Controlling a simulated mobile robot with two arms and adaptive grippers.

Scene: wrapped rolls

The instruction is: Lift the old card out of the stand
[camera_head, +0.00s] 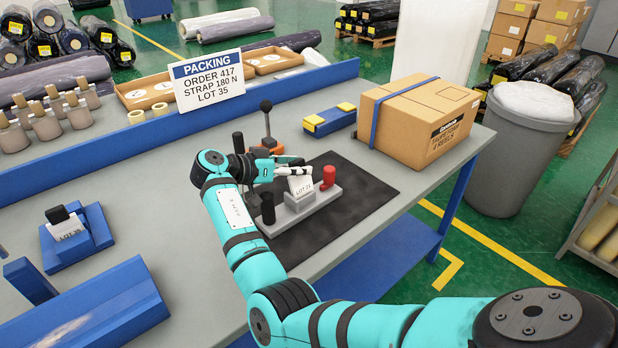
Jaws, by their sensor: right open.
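The old card, white and marked "LOT 21" (302,189), stands slightly tilted in a grey stand (322,200) on a black mat (352,207). A red knob and dark posts rise from the stand around it. My right gripper (300,166) is open at the card's top edge, its fingers pointing right. I cannot tell whether a finger touches the card. My left gripper is not in view.
A second card marked "LOT 35" (65,227) sits in a blue holder at the left. A carton (420,120) with a blue strap stands behind the mat. A dark-knobbed lever (267,120) and a blue-yellow block (329,120) stand near the gripper.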

